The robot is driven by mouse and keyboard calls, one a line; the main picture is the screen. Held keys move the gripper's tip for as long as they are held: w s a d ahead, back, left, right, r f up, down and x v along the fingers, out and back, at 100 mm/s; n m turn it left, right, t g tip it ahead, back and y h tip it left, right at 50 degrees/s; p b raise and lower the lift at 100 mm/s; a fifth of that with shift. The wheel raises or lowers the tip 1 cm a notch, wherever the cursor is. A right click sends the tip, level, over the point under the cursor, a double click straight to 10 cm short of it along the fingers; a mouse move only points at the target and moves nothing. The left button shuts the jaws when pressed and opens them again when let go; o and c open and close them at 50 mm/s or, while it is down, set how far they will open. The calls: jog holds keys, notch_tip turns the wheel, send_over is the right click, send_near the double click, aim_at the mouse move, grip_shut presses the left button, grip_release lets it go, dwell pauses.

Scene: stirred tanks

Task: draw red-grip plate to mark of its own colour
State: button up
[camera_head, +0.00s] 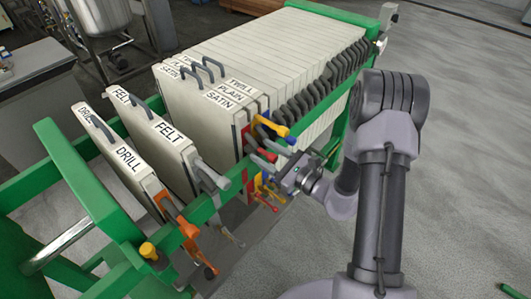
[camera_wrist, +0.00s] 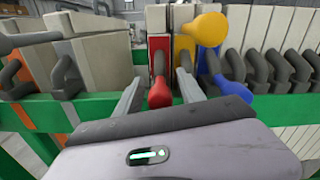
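The red-grip plate shows in the wrist view as a red edge face (camera_wrist: 159,46) with a dark stem ending in a red grip (camera_wrist: 160,94). In the head view its red grip (camera_head: 264,155) sticks out from the side rail, near the front of the plate stack. My gripper (camera_head: 282,172) is at this grip; in the wrist view its two fingers (camera_wrist: 160,84) stand apart, one on each side of the red grip, with small gaps. A red stripe (camera_head: 247,185) shows low beside a yellow one; whether it is the matching mark I cannot tell.
Close right of the red grip are a yellow grip (camera_wrist: 203,29) and a blue grip (camera_wrist: 235,88). Left are the FELT plate (camera_head: 165,130) with a grey grip and the DRILL plate (camera_head: 125,155) with an orange grip. A green rail (camera_head: 215,205) runs below. Open floor lies right.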

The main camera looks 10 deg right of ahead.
grip_shut()
dwell(1.3)
